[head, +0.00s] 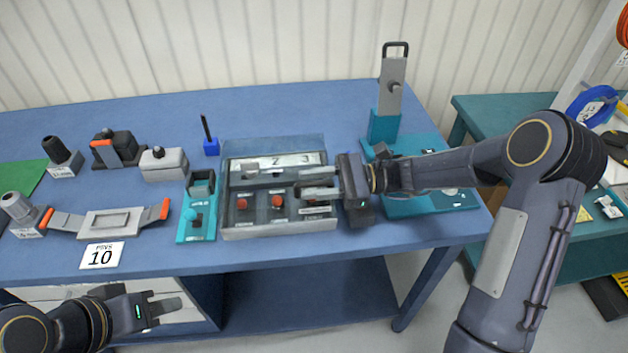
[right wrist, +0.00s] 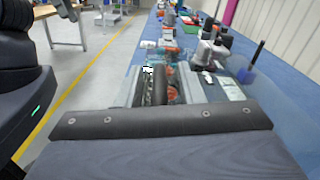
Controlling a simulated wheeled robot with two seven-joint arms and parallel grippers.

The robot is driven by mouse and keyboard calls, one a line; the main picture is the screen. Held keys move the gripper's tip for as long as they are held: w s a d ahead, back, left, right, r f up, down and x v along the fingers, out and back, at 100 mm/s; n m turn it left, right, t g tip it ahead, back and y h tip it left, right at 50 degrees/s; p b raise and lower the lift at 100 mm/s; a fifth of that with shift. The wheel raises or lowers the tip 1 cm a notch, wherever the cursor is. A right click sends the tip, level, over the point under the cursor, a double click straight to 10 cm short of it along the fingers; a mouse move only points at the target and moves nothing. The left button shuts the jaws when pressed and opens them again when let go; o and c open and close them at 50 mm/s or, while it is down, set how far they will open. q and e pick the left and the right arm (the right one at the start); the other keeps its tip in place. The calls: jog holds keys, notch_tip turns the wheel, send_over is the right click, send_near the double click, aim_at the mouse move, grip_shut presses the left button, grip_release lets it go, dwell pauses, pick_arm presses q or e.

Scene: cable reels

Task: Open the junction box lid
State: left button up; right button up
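The grey junction box (head: 228,205) sits mid-table in the head view, with red knobs and a white strip marked 2 and 3 visible inside. A see-through bluish panel (head: 272,143), which looks like its lid, leans back behind the box's rear edge. My right gripper (head: 316,183) reaches in from the right over the right part of the box, its fingers pointing left and apart, with nothing seen between them. Contact with the box cannot be told. My left gripper (head: 165,304) is low at the left, in front of the table and away from the box; its finger gap is unclear.
A teal fixture with a switch (head: 196,218) stands left of the box, and a blue block with a black rod (head: 210,142) behind it. A teal stand with a grey handle (head: 388,115) is at the back right. Connectors and a grey bracket (head: 110,222) lie left.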

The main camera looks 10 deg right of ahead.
jog(key=shift+a, duration=0.1)
grip_shut()
dwell(0.3)
jog(key=shift+w+r+p, duration=0.15)
jog(key=shift+r+p, duration=0.15)
jog(key=shift+r, duration=0.2)
jog(key=w+r+p, duration=0.5)
jog(key=w+r, duration=0.4)
jog(key=shift+w+r+p, duration=0.2)
jog(key=shift+p, duration=0.2)
